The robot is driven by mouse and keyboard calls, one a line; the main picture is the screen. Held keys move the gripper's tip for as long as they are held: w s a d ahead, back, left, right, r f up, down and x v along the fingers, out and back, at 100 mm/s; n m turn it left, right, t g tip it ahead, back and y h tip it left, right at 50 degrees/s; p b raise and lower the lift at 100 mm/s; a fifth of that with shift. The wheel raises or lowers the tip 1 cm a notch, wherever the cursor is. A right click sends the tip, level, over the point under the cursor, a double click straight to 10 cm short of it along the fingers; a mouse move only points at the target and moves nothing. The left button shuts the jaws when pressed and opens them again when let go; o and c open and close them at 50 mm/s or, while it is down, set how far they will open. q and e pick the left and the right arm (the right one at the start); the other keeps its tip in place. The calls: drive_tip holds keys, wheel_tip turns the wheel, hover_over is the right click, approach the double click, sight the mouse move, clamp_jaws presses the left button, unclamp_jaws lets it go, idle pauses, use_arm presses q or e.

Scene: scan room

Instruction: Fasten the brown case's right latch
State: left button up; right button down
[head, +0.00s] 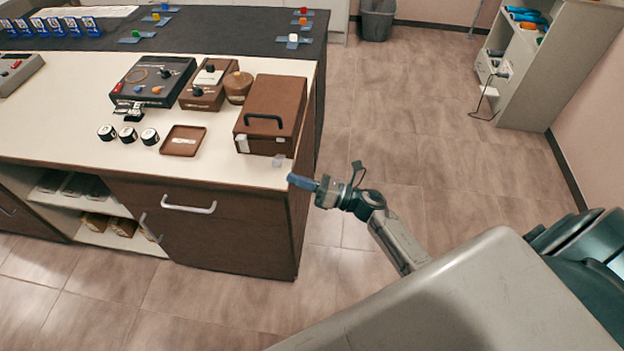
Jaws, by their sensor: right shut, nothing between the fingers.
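A white left latch (242,143) lies up against the case front. The pale right latch (279,160) sticks outward at the lower right of the front, apart from the upright face. My right gripper (293,179) is shut and empty, just off the counter's front right corner, a little below and right of the right latch and apart from it. My left gripper is out of view.
A brown tray (183,140), several black-and-white round pieces (128,135), a brown device (209,84) and a black device (152,80) stand left of the case. The counter (232,172) is bare before the case. Open floor lies to the right.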

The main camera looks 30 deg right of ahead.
sight(285, 176)
drive_tip(key=shift+p+x, duration=0.35)
drive_tip(key=shift+x, duration=0.9)
drive_tip(key=shift+w+a, duration=0.3)
drive_tip(key=shift+a, duration=0.05)
drive_tip(key=shift+r, duration=0.15)
drive_tip(key=shift+r+m+p, duration=0.1)
drive_tip(key=shift+m+p, duration=0.2)
drive_tip(key=shift+p, duration=0.1)
